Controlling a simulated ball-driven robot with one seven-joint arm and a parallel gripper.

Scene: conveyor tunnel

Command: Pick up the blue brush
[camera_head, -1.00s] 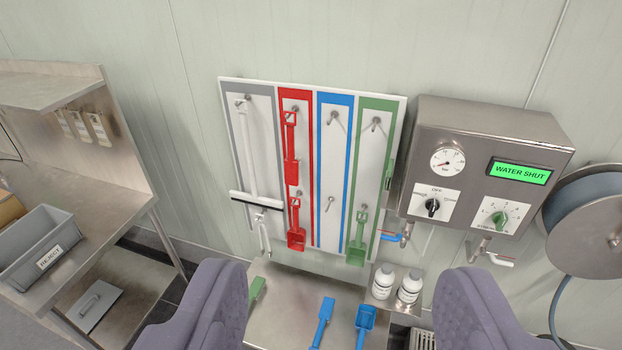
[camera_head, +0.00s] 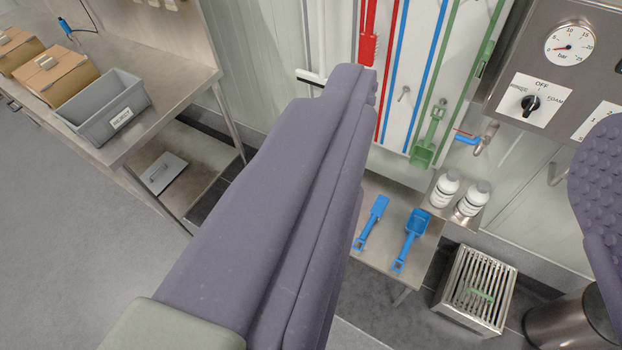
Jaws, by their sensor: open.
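The blue brush (camera_head: 374,218) lies on a low steel bench (camera_head: 378,259) below the tool board, its bristles not visible. A blue scoop (camera_head: 416,226) lies just right of it. My gripper (camera_head: 475,115) shows as two purple padded jaws, wide apart with nothing between them. The left jaw crosses the middle of the picture and hides the bench's left part; the right jaw is at the right edge. The brush shows in the gap, just right of the left jaw, apparently beyond the jaws and not held.
Two white bottles (camera_head: 445,189) stand on a small shelf right of the scoop. A green scoop (camera_head: 423,152) hangs on the board (camera_head: 417,60). A slatted metal box (camera_head: 474,288) with a green item stands on the floor. A grey bin (camera_head: 103,104) sits on the left table.

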